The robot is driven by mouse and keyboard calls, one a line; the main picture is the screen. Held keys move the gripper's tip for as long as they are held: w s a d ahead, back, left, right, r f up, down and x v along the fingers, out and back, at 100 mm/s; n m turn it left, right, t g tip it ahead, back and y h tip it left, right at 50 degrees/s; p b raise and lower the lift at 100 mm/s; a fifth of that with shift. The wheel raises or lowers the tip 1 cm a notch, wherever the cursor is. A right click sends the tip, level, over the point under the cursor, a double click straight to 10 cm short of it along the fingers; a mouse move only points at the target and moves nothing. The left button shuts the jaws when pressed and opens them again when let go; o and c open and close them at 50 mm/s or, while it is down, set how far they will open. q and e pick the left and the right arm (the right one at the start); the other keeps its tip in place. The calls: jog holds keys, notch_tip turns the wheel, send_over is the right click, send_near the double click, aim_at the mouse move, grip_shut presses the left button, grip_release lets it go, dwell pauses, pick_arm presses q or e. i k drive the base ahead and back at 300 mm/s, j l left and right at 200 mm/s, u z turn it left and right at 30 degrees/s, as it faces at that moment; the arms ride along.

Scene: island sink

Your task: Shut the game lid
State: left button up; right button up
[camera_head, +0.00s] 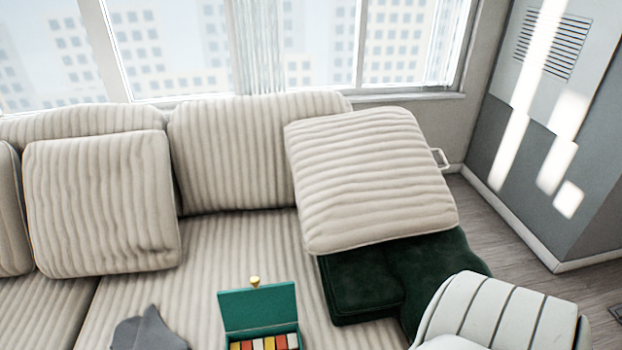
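A teal game box sits on the striped sofa seat at the bottom centre of the head view. Its lid (258,308) stands up, open, along the box's far side. A small yellow knob (255,282) shows at the lid's top edge. Several red, yellow, orange and white blocks (264,343) lie in the box, whose near part is cut off by the frame's bottom edge. Neither of my grippers is in view.
A grey object (148,332), unclear in kind, lies left of the box. A dark green cushion (362,283) lies to the right, under a tilted cream cushion (370,180). A white ribbed object (500,312) fills the lower right. Bare seat (235,250) lies behind the lid.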

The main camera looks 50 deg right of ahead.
aim_at(255, 306)
jog(key=z, duration=1)
